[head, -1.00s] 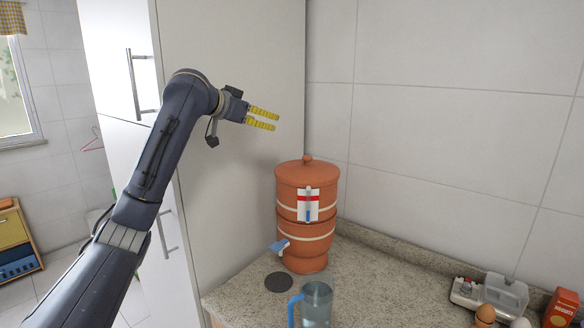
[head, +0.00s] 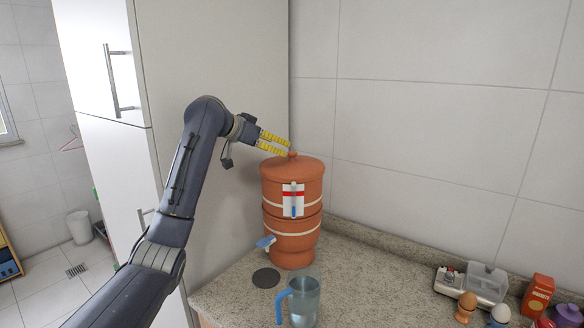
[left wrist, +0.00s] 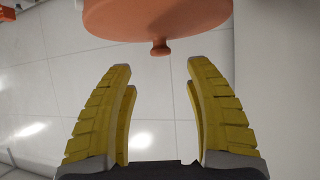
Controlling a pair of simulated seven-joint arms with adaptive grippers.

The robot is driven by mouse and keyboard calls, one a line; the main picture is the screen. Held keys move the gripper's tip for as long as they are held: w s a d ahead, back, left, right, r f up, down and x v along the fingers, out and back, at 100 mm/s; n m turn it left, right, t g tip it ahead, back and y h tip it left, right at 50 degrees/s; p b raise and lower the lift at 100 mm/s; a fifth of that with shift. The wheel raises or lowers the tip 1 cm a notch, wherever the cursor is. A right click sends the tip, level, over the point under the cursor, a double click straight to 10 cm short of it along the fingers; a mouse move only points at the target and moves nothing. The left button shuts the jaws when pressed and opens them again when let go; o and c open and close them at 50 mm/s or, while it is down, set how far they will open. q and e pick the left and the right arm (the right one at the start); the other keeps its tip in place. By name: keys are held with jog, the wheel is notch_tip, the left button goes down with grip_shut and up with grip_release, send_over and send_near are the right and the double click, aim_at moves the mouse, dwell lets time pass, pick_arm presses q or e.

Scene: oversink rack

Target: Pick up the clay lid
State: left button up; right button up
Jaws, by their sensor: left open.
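The clay lid (head: 292,167) is orange-brown with a small round knob on top. It sits on the clay water filter (head: 291,228), which stands upright on the counter. My left gripper (head: 288,145) is open and empty, with yellow fingers close to the knob in the head view. In the left wrist view, the lid (left wrist: 155,15) is at the top, and its knob (left wrist: 160,47) lies just beyond the fingertips, centred between the two fingers (left wrist: 155,72). The knob is not between the pads. My right gripper is out of view.
A clear jug with a blue handle (head: 302,302) stands in front of the filter, beside a dark round disc (head: 266,278). A tall white cabinet (head: 220,60) is behind my arm. Eggs, a tray (head: 486,282) and an orange box (head: 537,297) are at the right.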

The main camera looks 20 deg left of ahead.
aim_at(289, 153)
pick_arm(q)
jog(key=shift+x, duration=4.25)
jog(key=shift+a, duration=0.1)
grip_shut()
